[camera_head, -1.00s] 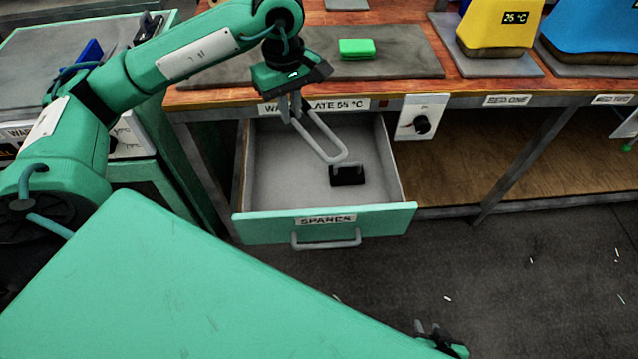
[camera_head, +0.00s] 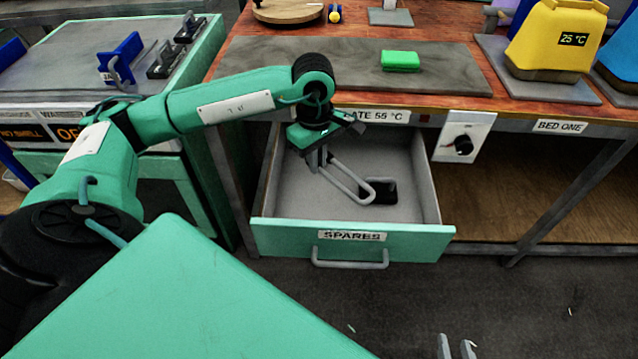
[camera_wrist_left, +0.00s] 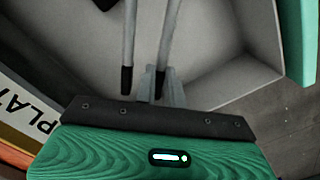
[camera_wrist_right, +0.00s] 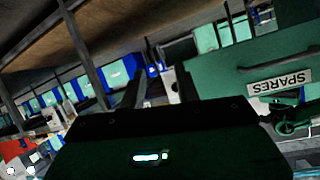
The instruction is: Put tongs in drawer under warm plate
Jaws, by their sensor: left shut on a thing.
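My left gripper (camera_head: 318,160) is shut on the grey U-shaped tongs (camera_head: 352,188). It holds them tilted over the open drawer (camera_head: 285,236), whose front reads SPARES, with the bend pointing down and right inside the drawer's outline. Whether the tongs touch the floor of the drawer I cannot tell. In the left wrist view the two rods of the tongs (camera_wrist_left: 128,45) end in black tips by the fingers. The warm plate (camera_head: 290,65) is the dark grey slab on the bench above. My right gripper (camera_head: 457,348) is open and empty, low at the bottom edge.
A small black object (camera_head: 385,192) lies in the drawer near the tongs' bend. A green block (camera_head: 400,60) is on the warm plate. A control knob (camera_head: 463,146) is right of the drawer. A yellow press (camera_head: 555,42) stands at the right.

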